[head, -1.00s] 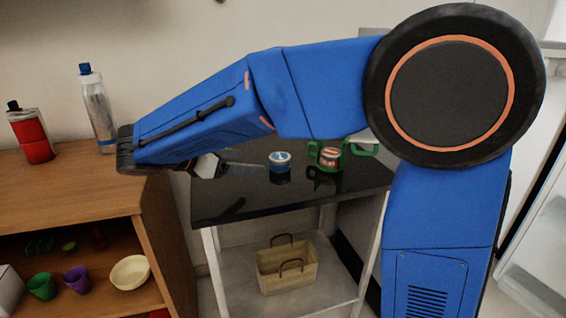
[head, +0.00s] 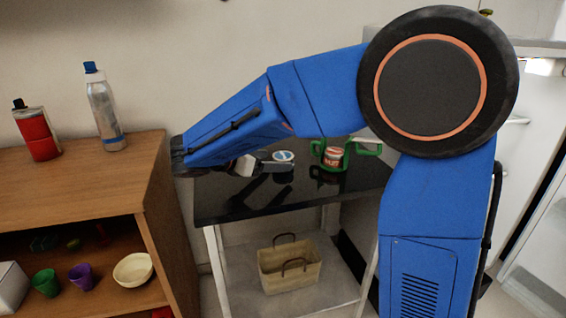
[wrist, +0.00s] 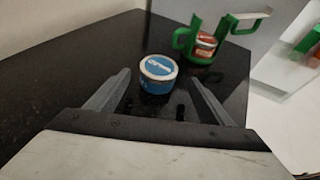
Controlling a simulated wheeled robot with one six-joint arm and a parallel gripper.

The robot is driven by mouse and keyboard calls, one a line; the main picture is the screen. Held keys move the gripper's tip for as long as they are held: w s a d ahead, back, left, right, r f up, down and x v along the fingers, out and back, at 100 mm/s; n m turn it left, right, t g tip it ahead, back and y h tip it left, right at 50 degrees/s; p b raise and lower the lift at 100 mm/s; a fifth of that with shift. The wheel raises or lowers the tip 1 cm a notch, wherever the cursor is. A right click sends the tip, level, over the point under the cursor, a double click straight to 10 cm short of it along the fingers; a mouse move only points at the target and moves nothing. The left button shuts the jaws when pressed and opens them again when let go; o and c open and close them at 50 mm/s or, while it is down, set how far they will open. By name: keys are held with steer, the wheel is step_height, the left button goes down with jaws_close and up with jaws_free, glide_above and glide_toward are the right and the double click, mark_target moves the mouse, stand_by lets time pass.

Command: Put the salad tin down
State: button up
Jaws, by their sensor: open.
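A short round blue tin with a white-rimmed lid (wrist: 158,74) stands upright on the black table top (wrist: 70,85). Its label is too small to read, so I cannot tell whether it is the salad tin. In the head view the blue tin (head: 284,156) is partly hidden behind my gripper (head: 277,167). In the wrist view my gripper (wrist: 159,77) is open, its fingers spread to either side of the tin's line. The tin is around or just past the fingertips, with a gap on both sides. Nothing is held.
A green holder (wrist: 184,42) with a red-labelled tin (wrist: 205,44) stands behind and to the right on the same table. A wicker basket (head: 290,275) is on the lower shelf. A wooden cabinet (head: 85,180) with bottles stands left. The table's left part is clear.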

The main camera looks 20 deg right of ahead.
mark_target(276, 158)
steer(key=shift+x, duration=2.75)
steer(key=shift+w, duration=0.15)
steer(key=shift+r, duration=0.1)
steer(key=c, duration=1.4)
steer(key=shift+o, duration=0.2)
steer(key=shift+r, duration=0.1)
